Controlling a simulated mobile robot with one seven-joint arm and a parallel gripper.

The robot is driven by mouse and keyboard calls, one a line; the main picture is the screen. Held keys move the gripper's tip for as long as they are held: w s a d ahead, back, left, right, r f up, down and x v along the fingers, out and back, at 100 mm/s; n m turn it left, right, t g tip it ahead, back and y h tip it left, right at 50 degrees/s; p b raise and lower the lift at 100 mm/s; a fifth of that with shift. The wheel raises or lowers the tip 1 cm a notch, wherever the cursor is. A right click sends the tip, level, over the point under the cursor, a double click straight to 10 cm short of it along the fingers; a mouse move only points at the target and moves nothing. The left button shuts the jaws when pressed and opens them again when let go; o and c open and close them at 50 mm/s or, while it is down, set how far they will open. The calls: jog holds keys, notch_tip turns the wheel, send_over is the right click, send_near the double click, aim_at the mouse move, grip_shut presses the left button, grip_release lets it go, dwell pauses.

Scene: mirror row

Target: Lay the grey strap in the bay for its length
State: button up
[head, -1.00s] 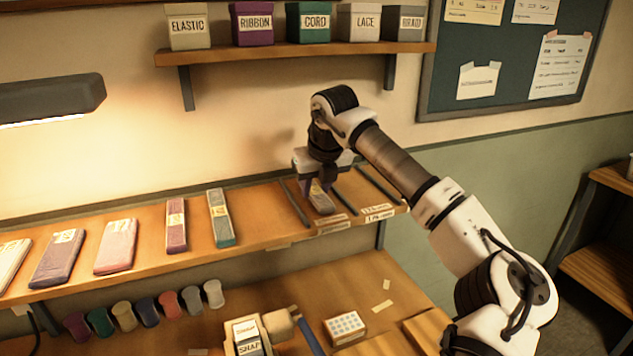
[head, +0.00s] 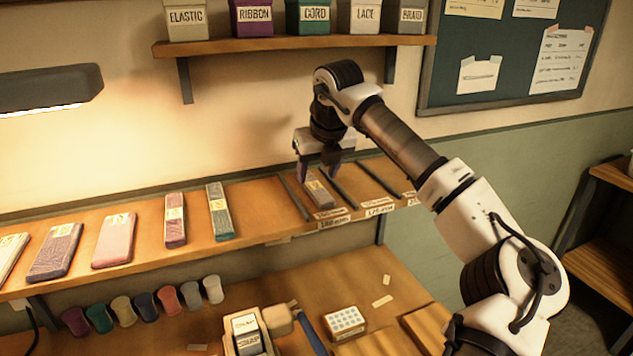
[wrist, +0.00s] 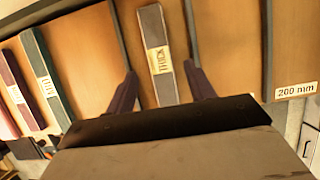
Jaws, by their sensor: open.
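The grey strap (head: 319,192), with a pale paper band, lies flat on the shelf in a bay between two dark dividers. It also shows in the wrist view (wrist: 159,56), a little slanted, with clear wood on both sides and the dividers apart from it. My gripper (head: 319,174) is open and empty just above the strap's back part. In the wrist view its two fingers (wrist: 160,75) stand apart, one on each side of the strap. The near end of the strap is hidden behind my gripper body in the wrist view.
Other banded straps lie to the left on the shelf (head: 265,215), the nearest a teal one (head: 219,211). Dark dividers (head: 382,181) separate empty bays to the right; a label (wrist: 297,89) reads 200 mm. An upper shelf (head: 300,44) holds labelled boxes.

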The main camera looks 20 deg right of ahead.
jog(key=b+v, duration=0.1)
jog(key=v, duration=0.8)
jog(key=shift+f, duration=0.1)
